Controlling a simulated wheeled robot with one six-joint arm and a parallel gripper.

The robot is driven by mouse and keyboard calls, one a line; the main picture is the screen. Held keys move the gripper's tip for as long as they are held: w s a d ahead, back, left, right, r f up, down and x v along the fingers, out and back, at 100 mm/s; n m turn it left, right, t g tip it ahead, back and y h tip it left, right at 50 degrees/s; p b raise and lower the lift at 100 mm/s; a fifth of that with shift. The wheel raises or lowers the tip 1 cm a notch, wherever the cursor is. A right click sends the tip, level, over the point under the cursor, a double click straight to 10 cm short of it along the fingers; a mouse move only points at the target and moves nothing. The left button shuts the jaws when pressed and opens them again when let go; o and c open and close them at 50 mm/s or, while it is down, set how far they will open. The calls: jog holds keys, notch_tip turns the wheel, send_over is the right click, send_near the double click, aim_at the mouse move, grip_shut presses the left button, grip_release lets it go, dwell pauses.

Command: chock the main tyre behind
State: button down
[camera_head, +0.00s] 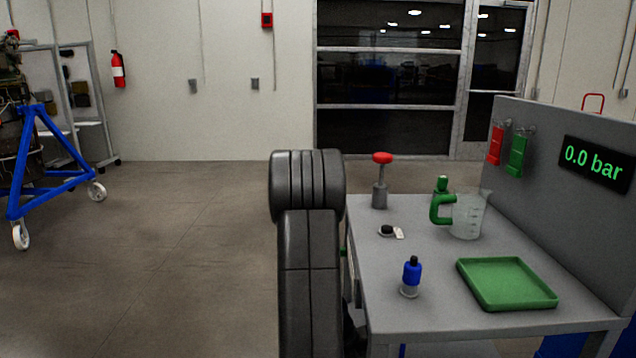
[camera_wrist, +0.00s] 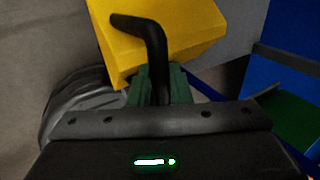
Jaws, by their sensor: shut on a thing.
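A yellow wedge-shaped chock (camera_wrist: 195,35) with a bent black handle (camera_wrist: 152,38) fills the upper middle of the wrist view. My gripper (camera_wrist: 160,84) has green fingers shut on the handle, and the chock is beyond the fingertips. A dark grey rounded thing (camera_wrist: 85,100) lies left of the fingers in the wrist view; I cannot tell whether it is a tyre or part of me. In the head view my arm hides my gripper and the chock. No main tyre is clearly visible in the head view.
A blue wheeled stand (camera_head: 45,190) is far left. The floor between is clear.

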jog(key=a+r+p, duration=0.3)
jog(key=a+p, duration=1.2)
jog(key=a, duration=1.3)
dwell(0.5)
